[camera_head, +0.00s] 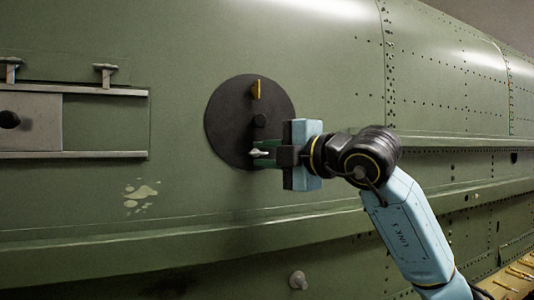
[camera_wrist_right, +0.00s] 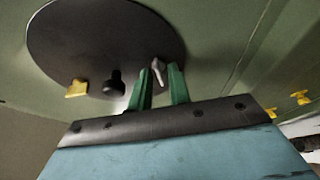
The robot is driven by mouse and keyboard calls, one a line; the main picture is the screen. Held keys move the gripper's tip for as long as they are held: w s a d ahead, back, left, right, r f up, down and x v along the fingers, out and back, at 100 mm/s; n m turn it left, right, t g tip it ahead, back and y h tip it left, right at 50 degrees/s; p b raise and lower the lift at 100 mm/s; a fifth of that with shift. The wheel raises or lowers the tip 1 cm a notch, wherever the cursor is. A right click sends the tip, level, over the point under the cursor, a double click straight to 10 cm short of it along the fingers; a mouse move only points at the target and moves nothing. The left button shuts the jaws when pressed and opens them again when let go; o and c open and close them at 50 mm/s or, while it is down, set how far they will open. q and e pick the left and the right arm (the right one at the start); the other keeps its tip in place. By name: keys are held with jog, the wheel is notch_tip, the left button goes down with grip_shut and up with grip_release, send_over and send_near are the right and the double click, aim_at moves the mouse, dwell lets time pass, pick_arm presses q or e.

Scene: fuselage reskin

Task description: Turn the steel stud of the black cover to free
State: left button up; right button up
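The round black cover (camera_head: 228,115) lies on the green fuselage skin, with a black knob (camera_head: 260,120) near its middle. The steel stud (camera_head: 259,153) is a small winged piece at the cover's lower right edge; it also shows in the wrist view (camera_wrist_right: 158,70). A yellow stud (camera_head: 256,89) sits at the cover's upper edge. My right gripper (camera_head: 264,153) has its green fingers apart, one on each side of the steel stud, at the cover's face. Small gaps seem to remain beside the stud; contact is not clear. My left gripper is not in view.
Left of the cover, a grey panel (camera_head: 45,122) with a dark knob sits between two rails (camera_head: 110,155). A pale stud (camera_head: 298,280) projects from the lower skin. More yellow studs (camera_wrist_right: 300,97) show at right in the wrist view.

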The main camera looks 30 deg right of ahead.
grip_shut()
jog(key=n, duration=0.1)
jog(key=n+g, duration=0.1)
jog(key=n+h+p, duration=0.1)
jog(key=n, duration=0.1)
jog(key=shift+r+g, duration=0.3)
jog(key=n+h, duration=0.1)
jog(key=n+g+p, duration=0.1)
jog(key=n, duration=0.1)
jog(key=shift+a+r+n+h, duration=0.15)
jog(key=shift+n+h, duration=0.15)
jog(key=shift+h, duration=0.1)
jog(key=n+h, duration=0.1)
jog(key=n, duration=0.2)
jog(key=shift+a+g+h, duration=0.15)
jog(key=shift+g+h, duration=0.15)
jog(key=shift+h, duration=0.1)
jog(key=shift+a+n+h+b, duration=0.15)
jog(key=shift+n+h+b, duration=0.15)
jog(key=shift+n+h, duration=0.9)
jog(key=shift+n, duration=0.3)
